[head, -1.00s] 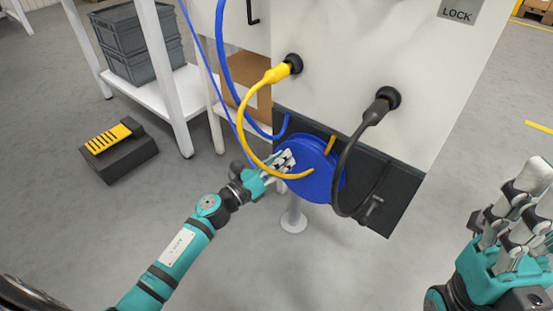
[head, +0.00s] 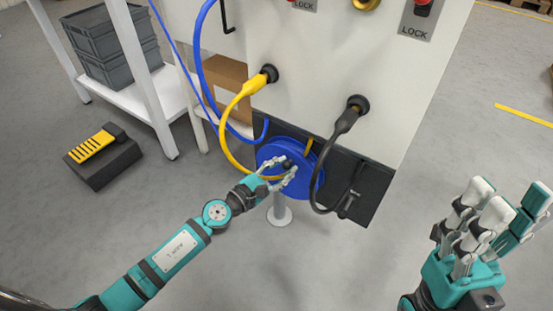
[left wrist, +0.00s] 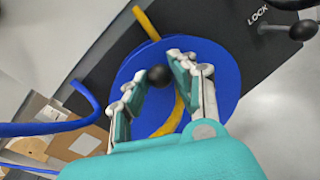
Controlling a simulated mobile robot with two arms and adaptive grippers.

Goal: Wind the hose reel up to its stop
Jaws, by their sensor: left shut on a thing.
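The blue hose reel (head: 303,160) is a round disc low on the front of the white cabinet. It also shows in the left wrist view (left wrist: 222,72), with a round black knob (left wrist: 158,76) on its face. My left gripper (head: 283,172) is at the reel's face, its fingers on both sides of the knob and shut on it. In the left wrist view its fingers (left wrist: 157,82) partly hide the reel. My right gripper (head: 495,212) is open and empty, away from the cabinet at the right, fingers pointing up.
A yellow cable (head: 229,142) loops from the cabinet (head: 310,60) across the reel, close to my left fingers. A black cable (head: 323,160) hangs just right of the reel. A blue hose (head: 203,65) runs down at the left.

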